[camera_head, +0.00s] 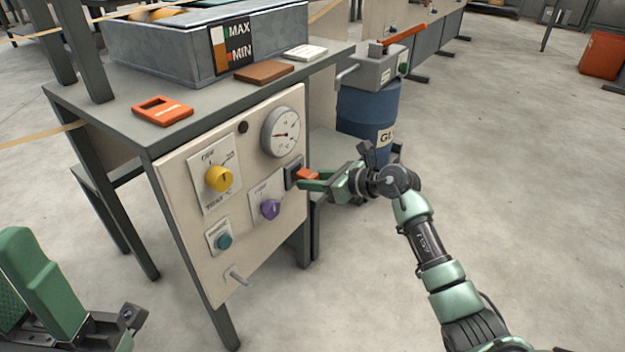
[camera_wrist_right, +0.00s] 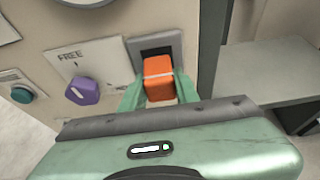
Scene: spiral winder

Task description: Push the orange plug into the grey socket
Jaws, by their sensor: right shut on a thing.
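The orange plug (camera_head: 307,174) is held between the fingers of my right gripper (camera_head: 312,180) at the panel's right edge. In the right wrist view the plug (camera_wrist_right: 158,78) sits between the two green fingertips (camera_wrist_right: 157,92), in front of the grey socket (camera_wrist_right: 155,45). The socket also shows in the head view (camera_head: 293,170), just left of the plug. The plug's front is at the socket opening; how deep it sits is hard to tell. My left gripper (camera_head: 75,335) is at the lower left, only partly in view, its fingertips not clear.
The cream panel (camera_head: 178,165) carries a yellow knob (camera_head: 219,179), a purple knob (camera_head: 270,209), a teal button (camera_head: 224,241), a gauge (camera_head: 281,132) and a protruding metal peg (camera_head: 237,276). A blue drum (camera_head: 362,115) stands behind my right gripper. Open floor lies to the right.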

